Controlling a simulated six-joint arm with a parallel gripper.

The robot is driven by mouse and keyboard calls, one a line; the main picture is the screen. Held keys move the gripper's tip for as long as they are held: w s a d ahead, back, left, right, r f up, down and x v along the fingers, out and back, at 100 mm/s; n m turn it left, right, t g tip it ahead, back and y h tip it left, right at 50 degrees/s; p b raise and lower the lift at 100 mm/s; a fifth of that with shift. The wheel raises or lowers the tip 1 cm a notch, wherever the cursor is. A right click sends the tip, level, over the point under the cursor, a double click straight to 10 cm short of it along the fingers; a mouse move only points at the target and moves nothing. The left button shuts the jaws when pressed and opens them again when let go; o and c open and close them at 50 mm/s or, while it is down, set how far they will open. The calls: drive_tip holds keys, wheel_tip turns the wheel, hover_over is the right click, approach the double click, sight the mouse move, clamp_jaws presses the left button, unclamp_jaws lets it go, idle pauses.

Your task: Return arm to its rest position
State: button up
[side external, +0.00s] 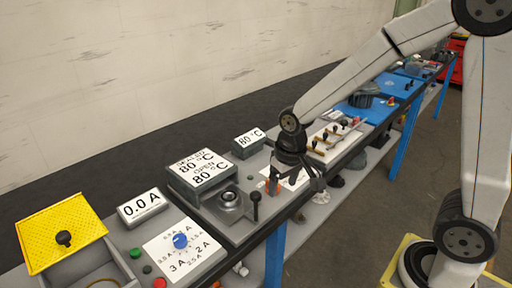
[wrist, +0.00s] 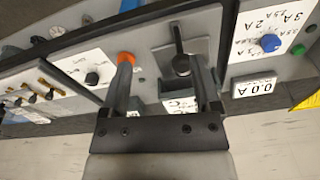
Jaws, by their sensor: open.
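My gripper (side external: 286,182) hangs over the bench (side external: 322,211), to the right of a grey unit (side external: 205,178) labelled 80 °C. In the wrist view my gripper (wrist: 162,72) has its two dark fingers well apart, with nothing held between them. An orange part (wrist: 126,58) shows by the left fingertip; I cannot tell whether they touch. A black-knobbed lever (wrist: 181,64) on a grey plate shows between and beyond the fingers.
A yellow perforated lid (side external: 62,232), a 0.0 A display (side external: 142,206) and a blue dial (side external: 180,241) stand at left. A panel with several levers (side external: 335,138) and blue mats (side external: 362,110) lie farther along the bench. A pale wall (side external: 150,80) rises behind.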

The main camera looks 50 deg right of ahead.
drive_tip(key=s+d+f+n+t, duration=0.1)
drive_tip(key=s+f, duration=0.1)
drive_tip(key=s, duration=0.5)
drive_tip(key=shift+n, duration=0.3)
drive_tip(key=shift+d+f, duration=0.1)
idle(1.1)
